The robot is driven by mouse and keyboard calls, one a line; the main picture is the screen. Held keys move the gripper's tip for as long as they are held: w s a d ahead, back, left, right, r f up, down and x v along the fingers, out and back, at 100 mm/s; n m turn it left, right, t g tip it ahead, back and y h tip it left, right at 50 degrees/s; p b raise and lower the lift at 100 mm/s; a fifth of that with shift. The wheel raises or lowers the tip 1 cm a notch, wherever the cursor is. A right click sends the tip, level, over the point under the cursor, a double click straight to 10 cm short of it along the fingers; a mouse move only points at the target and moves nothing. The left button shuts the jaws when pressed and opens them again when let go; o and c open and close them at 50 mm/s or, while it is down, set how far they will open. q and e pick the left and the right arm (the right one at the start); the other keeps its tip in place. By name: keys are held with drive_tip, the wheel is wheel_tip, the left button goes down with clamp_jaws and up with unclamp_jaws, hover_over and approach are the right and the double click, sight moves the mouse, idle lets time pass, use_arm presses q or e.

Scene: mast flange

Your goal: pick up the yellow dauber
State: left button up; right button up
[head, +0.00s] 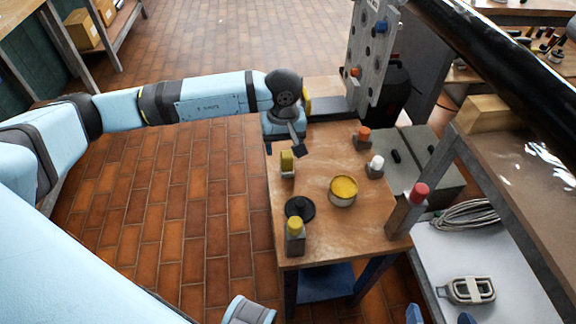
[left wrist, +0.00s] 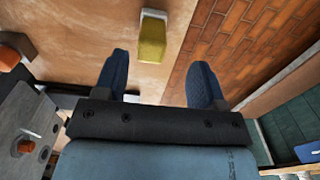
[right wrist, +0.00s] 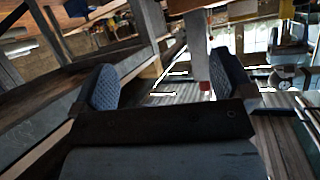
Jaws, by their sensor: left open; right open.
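On the wooden table (head: 322,240), a yellow dauber-like piece on a pale base (head: 287,161) stands near the left edge. It also shows in the left wrist view (left wrist: 152,42), just beyond the fingertips and between their lines. A second yellow-topped piece in a grey block (head: 295,229) stands at the near left corner; I cannot tell for certain which is the named dauber. My left gripper (head: 299,148) is open and empty beside the first, apart from it. My right gripper (head: 440,317) is open and empty at the lower edge; its fingers show in the right wrist view (right wrist: 168,84).
An open yellow pot (head: 343,191) and a black lid (head: 299,207) lie mid-table. Orange-topped (head: 363,136), white-topped (head: 375,165) and red-topped (head: 419,193) pieces stand right. A perforated metal plate (head: 372,50) rises behind. A shelf with cable (head: 470,214) is at right.

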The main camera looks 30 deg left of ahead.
sight(287, 153)
use_arm(q)
drive_tip(key=shift+w+d+f, duration=0.1)
drive_tip(key=shift+w+f, duration=0.05)
drive_tip(key=shift+f, duration=1.2)
drive_tip(key=f, duration=0.1)
drive_tip(key=f+b, duration=0.1)
drive_tip(key=f, duration=0.2)
drive_tip(key=shift+w+d+f, duration=0.1)
drive_tip(key=shift+w, duration=0.2)
drive_tip(key=c, duration=1)
use_arm(e)
drive_tip(key=shift+w+a+r+t+y, duration=0.3)
drive_tip(key=shift+a+r+t, duration=0.1)
drive_tip(key=shift+r, duration=0.25)
drive_tip(key=shift+w+a+r+t+y, duration=0.2)
drive_tip(key=shift+w+a+r+t, duration=0.15)
drive_tip(key=shift+r, duration=0.25)
